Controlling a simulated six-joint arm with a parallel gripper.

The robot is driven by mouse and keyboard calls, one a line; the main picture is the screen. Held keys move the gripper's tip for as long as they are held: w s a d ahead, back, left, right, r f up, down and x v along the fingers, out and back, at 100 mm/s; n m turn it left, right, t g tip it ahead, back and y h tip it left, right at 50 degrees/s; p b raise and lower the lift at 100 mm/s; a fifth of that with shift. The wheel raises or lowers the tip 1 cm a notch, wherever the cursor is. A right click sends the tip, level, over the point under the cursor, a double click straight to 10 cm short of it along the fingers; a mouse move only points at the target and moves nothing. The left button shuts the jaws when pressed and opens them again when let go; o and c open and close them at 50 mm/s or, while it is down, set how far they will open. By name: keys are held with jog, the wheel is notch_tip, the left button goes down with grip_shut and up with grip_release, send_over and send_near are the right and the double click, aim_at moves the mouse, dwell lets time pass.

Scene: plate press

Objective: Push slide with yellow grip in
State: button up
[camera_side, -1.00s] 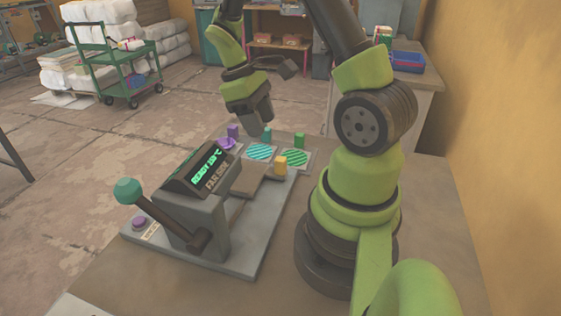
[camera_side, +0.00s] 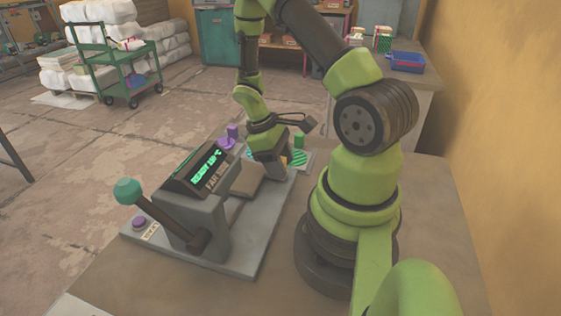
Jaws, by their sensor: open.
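The press (camera_side: 205,208) stands on the worktop with a lit green display (camera_side: 208,163). Its slide (camera_side: 248,180), a flat brown-grey plate, sticks out at the right of the press head. My gripper (camera_side: 276,178) is open and low over the slide's outer end, pointing down. The yellow grip is hidden behind or between its fingers, so I cannot tell whether they touch it.
A lever with a teal knob (camera_side: 127,191) and a purple button (camera_side: 139,223) are at the press's front left. A purple grip (camera_side: 232,131), a green grip (camera_side: 299,140) and a striped green disc (camera_side: 299,157) are close to my gripper.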

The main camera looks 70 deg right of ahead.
aim_at(259, 180)
grip_shut()
jog(key=shift+a, duration=1.9)
grip_release()
jog(key=shift+r, duration=0.1)
jog(key=v, duration=0.9)
jog(key=shift+w+r, duration=0.2)
jog(key=shift+r, duration=0.15)
jog(key=shift+o, duration=0.2)
